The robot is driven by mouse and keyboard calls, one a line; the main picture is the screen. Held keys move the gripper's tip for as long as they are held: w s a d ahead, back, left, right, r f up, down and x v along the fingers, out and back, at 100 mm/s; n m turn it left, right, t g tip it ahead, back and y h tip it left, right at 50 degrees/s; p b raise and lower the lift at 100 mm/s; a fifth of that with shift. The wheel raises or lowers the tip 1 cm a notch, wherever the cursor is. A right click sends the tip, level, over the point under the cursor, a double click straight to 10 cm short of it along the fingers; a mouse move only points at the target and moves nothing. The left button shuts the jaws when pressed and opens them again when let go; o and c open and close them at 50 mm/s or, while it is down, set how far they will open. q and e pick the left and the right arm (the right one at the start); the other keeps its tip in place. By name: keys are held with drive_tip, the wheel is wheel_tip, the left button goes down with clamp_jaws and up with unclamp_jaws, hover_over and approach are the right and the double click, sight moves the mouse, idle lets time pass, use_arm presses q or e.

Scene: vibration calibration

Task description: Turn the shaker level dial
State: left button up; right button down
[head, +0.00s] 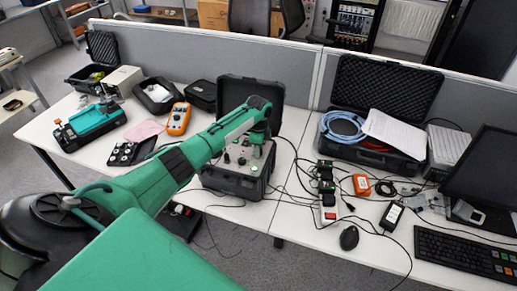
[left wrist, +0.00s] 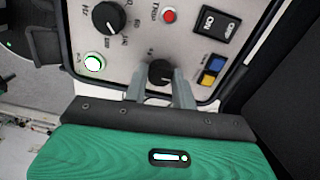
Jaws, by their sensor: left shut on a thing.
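The shaker unit is an open black case (head: 228,185) with a grey control panel (head: 238,158) on the white table in the head view. The panel also fills the top of the left wrist view (left wrist: 135,50). My left gripper (left wrist: 160,82) has its two grey fingers on either side of a small black dial (left wrist: 160,70) at the panel's lower edge. It is shut on this dial, whose label I cannot read. A larger black knob (left wrist: 105,17) sits to the upper left. In the head view, my left arm partly covers the panel. My right gripper is not in view.
An orange meter (head: 179,118) stands left of the case. Cables and a power strip (head: 328,208) lie to its right.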

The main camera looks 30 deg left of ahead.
use_arm(q)
drive_tip(key=shift+r, duration=0.1)
idle(0.4)
drive_tip(key=o, duration=1)
wheel_tip(320, 180, up, 14)
drive_tip(key=b, duration=0.3)
drive_tip(key=shift+b, duration=0.4)
drive_tip(key=shift+d+f, duration=0.1)
drive_tip(key=shift+f, duration=0.15)
